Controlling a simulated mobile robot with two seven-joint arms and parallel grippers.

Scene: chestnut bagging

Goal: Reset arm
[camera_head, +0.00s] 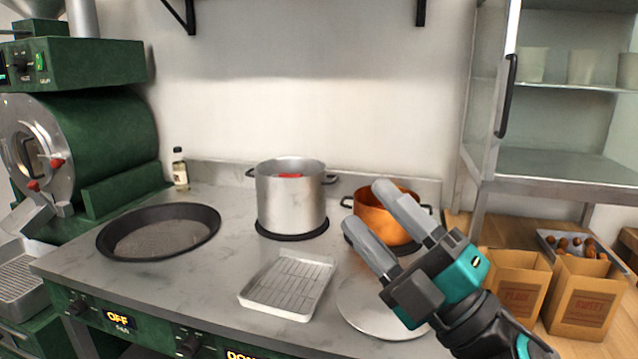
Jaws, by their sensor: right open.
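My right gripper (372,217) comes in from the lower right, with its two grey fingers spread apart and nothing between them. It is above the counter (210,285), in front of the copper pot (378,226), and covers part of that pot. It also covers part of a flat round metal plate (362,312) below it. My left gripper is not in the head view.
A steel pot (290,205), a dark round pan (160,231) and a metal tray with a rack (288,284) stand on the counter. A green roaster (95,135) is at left. Cardboard boxes (583,298) and a glass cabinet (560,165) are at right.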

